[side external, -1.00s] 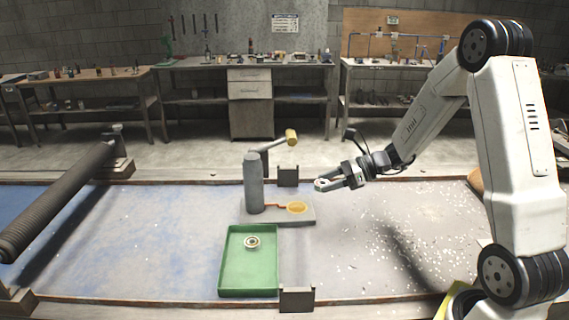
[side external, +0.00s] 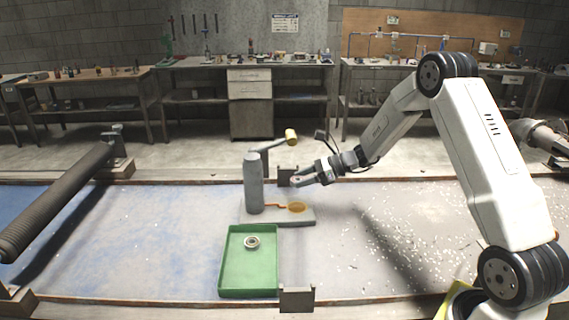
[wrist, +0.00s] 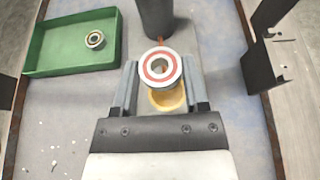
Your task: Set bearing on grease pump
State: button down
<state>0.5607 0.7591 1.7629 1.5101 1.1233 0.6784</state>
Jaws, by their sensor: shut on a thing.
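My gripper (side external: 299,181) is shut on a bearing with a red ring (wrist: 160,67), seen between the two fingers in the wrist view. In the side view it is too small to make out clearly. The grease pump (side external: 254,184) is an upright grey cylinder on a flat base, with a handle at the top and a red line to a round yellow-orange cup (side external: 297,207). My gripper is above this cup and apart from it. In the wrist view the bearing partly covers the cup (wrist: 167,98).
A green tray (side external: 228,262) in front of the pump holds another bearing (side external: 252,242). Dark brackets stand at the table's back edge (side external: 286,177) and front edge (side external: 297,299). A long roller (side external: 60,200) lies at the left. The table right of the pump is clear apart from white specks.

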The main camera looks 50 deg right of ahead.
aim_at(302, 207)
jog(key=shift+f, duration=0.1)
jog(key=shift+f, duration=2.9)
jog(key=shift+f, duration=0.85)
dwell(0.5)
grip_release()
jog(key=shift+s+d, duration=0.1)
jog(key=shift+v, duration=3.8)
